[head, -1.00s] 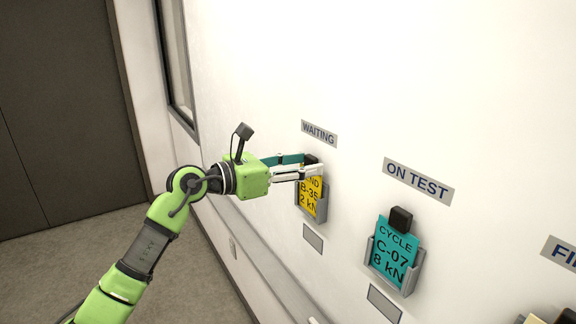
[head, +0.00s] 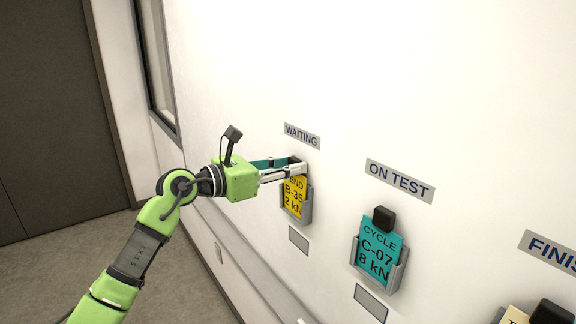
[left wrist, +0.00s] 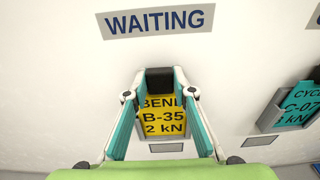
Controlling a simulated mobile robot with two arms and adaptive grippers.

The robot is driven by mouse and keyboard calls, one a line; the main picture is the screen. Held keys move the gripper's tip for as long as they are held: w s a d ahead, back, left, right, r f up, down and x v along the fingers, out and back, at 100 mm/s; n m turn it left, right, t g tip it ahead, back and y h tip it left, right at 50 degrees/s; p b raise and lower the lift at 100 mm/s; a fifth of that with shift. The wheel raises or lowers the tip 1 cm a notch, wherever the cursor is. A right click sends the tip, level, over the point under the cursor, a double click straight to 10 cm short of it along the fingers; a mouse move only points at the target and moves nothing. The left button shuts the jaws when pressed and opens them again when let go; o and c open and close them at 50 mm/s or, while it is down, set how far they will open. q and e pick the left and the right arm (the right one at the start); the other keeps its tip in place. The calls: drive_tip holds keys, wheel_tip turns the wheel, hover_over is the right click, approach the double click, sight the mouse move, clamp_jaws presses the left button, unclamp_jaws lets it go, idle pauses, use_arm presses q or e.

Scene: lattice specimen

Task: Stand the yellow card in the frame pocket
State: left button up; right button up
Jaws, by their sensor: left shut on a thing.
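The yellow card (head: 295,195), lettered "BEND B-35 2 kN", stands in the grey wall pocket (head: 307,207) under the "WAITING" sign. It also shows in the left wrist view (left wrist: 163,117), upright below a black block (left wrist: 160,80) at its top. My left gripper (head: 298,166) is at the card's top edge, its two fingers shut on the black block from both sides. The fingers hide part of the card's top in the head view. My right gripper is not in view.
A teal card (head: 378,250) with a black block stands in a pocket (head: 401,272) under the "ON TEST" sign (head: 400,181). Part of another pale card (head: 514,316) shows at the bottom right, below a cut-off sign (head: 548,250). The wall above is clear.

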use_arm(q)
drive_tip(key=shift+w+r+p, duration=0.1)
drive_tip(key=shift+r+p, duration=0.55)
drive_tip(key=shift+r, duration=0.7)
drive_tip(key=shift+r+p, duration=2.05)
drive_tip(key=shift+r, duration=1.35)
drive_tip(key=shift+s+a+f+b, duration=0.3)
drive_tip(key=shift+s+a+f, duration=0.05)
drive_tip(key=shift+s, duration=0.1)
drive_tip(key=b, duration=0.2)
approach(301, 124)
drive_tip(key=shift+s+a+f, duration=0.1)
drive_tip(key=shift+a+f, duration=0.05)
drive_tip(key=shift+f, duration=0.2)
drive_tip(key=shift+s+a+f, duration=0.1)
drive_tip(key=shift+s+f, duration=0.05)
drive_tip(key=shift+f, duration=0.25)
